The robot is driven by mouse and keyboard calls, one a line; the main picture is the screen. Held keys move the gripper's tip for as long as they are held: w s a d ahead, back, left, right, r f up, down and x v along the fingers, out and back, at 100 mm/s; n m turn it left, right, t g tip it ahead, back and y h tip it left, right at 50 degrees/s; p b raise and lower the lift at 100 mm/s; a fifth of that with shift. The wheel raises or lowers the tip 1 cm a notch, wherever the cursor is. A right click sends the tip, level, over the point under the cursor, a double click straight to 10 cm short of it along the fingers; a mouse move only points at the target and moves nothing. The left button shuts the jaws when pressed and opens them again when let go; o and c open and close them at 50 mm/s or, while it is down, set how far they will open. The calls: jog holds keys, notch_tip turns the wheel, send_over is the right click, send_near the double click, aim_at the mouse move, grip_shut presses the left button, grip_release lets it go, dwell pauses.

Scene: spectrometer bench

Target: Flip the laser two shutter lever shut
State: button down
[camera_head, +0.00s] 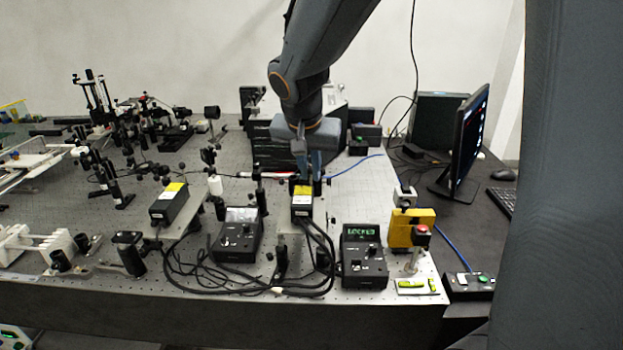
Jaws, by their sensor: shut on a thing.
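Two black laser boxes with yellow labels stand on the optical bench: one at the left (170,208) and one near the middle (302,212). My gripper (308,172) points down at the far end of the middle laser box, just behind its yellow label. Its fingers are close together and look shut on a small part there, which fits a shutter lever. The lever itself is too small and too covered by the fingers to make out, so its position cannot be told. No laser number is readable.
A black controller (364,262) reads "LOCKED"; another controller (237,240) stands left of it. Black cables (215,280) loop in front. A dark post (259,190) stands close left of my gripper. A yellow block (412,228) and a monitor (465,140) are at the right.

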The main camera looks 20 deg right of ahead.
jog(key=shift+b, duration=0.3)
jog(key=c, duration=2)
grip_release()
jog(key=shift+a, duration=0.1)
jog(key=shift+r, duration=0.1)
jog(key=b+v, duration=0.1)
jog(key=v, duration=0.6)
jog(key=shift+s+a+r, duration=0.1)
jog(key=shift+a+r, duration=0.1)
jog(key=shift+r, duration=0.05)
